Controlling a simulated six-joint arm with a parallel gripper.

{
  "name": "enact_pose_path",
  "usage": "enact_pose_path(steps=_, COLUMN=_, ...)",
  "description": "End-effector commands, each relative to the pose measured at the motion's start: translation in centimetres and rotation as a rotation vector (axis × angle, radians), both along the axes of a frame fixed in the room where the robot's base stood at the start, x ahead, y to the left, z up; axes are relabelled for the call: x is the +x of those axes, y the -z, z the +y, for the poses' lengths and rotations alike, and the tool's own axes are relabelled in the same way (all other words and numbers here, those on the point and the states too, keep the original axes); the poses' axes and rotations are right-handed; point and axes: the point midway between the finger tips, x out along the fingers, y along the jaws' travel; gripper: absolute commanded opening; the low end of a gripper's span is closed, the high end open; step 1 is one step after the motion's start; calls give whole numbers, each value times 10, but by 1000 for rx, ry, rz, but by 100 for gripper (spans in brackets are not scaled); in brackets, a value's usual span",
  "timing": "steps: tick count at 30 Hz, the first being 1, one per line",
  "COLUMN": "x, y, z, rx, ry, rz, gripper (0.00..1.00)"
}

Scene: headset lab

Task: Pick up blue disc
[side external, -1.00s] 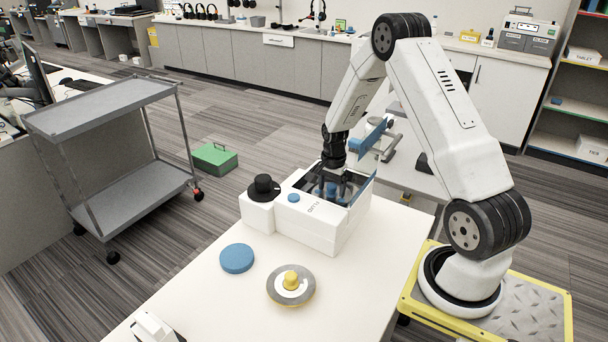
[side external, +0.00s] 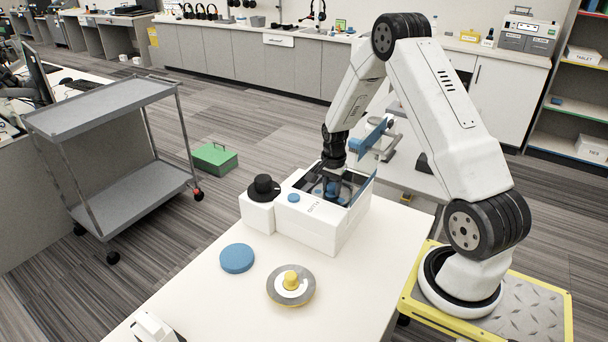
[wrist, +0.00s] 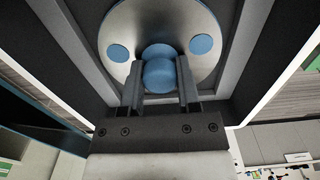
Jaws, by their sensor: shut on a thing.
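A flat blue disc (side external: 237,258) lies on the white table, left of a grey disc (side external: 291,287) with a yellow knob. My gripper (wrist: 159,80) reaches down into the open-topped white box (side external: 312,228) on the table. In the wrist view its two fingers are shut on a blue rounded knob (wrist: 159,76) at the middle of a round silver plate (wrist: 125,25) with blue spots. In the side view the fingertips are partly hidden in the box. My gripper is well apart from the flat blue disc.
A small white block (side external: 258,212) with a black round-topped piece (side external: 263,187) stands against the box's left side. A white device (side external: 155,328) sits at the table's front edge. A grey cart (side external: 105,110) and green case (side external: 214,158) stand beyond the table.

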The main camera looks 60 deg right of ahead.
Motion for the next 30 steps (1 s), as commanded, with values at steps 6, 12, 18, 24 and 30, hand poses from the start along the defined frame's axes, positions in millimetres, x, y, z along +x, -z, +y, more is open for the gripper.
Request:
enact_pose_path(steps=6, x=0, y=-5, z=0, rx=-1, ry=0, rz=-1, gripper=0)
enact_pose_path(steps=12, x=1, y=-22, z=0, rx=-2, ry=0, rz=-2, gripper=0)
enact_pose_path(steps=18, x=1, y=-49, z=0, rx=-2, ry=0, rz=-3, gripper=0)
enact_pose_path(steps=24, x=0, y=-77, z=0, rx=-2, ry=0, rz=-2, gripper=0)
enact_pose_path(steps=30, x=0, y=-95, z=0, rx=-1, ry=0, rz=-1, gripper=0)
